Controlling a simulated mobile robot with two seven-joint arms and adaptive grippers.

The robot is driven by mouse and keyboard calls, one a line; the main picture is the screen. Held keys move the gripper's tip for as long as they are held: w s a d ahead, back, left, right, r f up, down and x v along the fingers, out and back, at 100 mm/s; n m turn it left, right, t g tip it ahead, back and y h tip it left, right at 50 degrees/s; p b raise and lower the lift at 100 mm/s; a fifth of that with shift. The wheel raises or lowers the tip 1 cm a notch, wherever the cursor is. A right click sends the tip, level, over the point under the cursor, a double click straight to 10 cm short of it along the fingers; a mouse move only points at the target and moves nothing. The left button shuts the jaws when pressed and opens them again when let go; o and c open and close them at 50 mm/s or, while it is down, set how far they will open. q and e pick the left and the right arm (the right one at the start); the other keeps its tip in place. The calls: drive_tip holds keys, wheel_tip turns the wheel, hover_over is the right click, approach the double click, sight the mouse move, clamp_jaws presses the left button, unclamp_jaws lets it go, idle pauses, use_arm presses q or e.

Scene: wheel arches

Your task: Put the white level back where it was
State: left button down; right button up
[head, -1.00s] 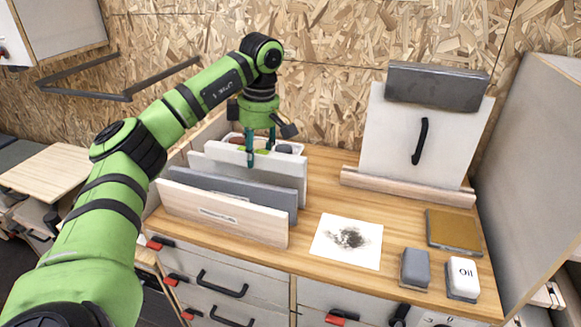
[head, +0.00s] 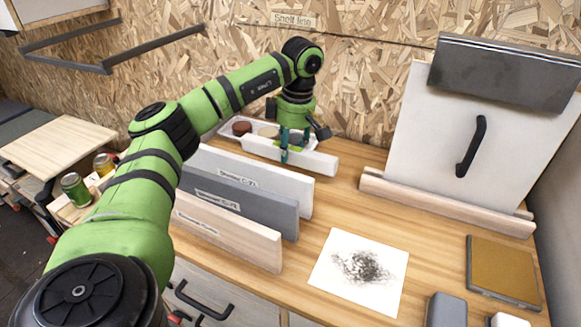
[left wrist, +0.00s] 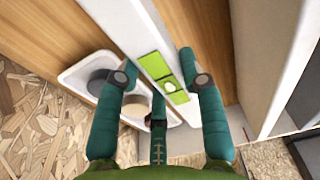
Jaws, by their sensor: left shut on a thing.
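The white level (head: 320,162) is a long pale bar with a green vial window. My left gripper (head: 291,150) is shut on it, fingers pointing down on both sides near its middle. In the left wrist view the level (left wrist: 132,32) runs between the fingers of my left gripper (left wrist: 158,64), with its green window facing up. In the head view it is behind the white board and in front of the small white tray. I cannot tell whether its underside touches the worktop. My right gripper is not in view.
The white tray (head: 225,130) holds several round pots. A white board (head: 290,190), a grey board (head: 270,212) and a wooden board (head: 255,247) stand upright in front. A stained paper sheet (head: 325,270) lies to the right. A panel with a black handle (head: 430,120) stands at the back right.

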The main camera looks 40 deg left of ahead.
sight(290, 164)
use_arm(q)
drive_tip(key=shift+a+f, duration=0.1)
drive_tip(key=shift+f, duration=0.9)
wheel_tip(290, 164, down, 3)
drive_tip(key=shift+f+p, duration=0.1)
drive_tip(key=shift+p, duration=0.2)
drive_tip(key=shift+f, duration=0.4)
drive_tip(key=c, duration=0.8)
unclamp_jaws()
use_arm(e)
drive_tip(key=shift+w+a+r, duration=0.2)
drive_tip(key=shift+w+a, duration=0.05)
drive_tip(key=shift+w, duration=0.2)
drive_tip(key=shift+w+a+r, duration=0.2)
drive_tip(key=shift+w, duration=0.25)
use_arm(q)
drive_tip(key=shift+o, duration=0.2)
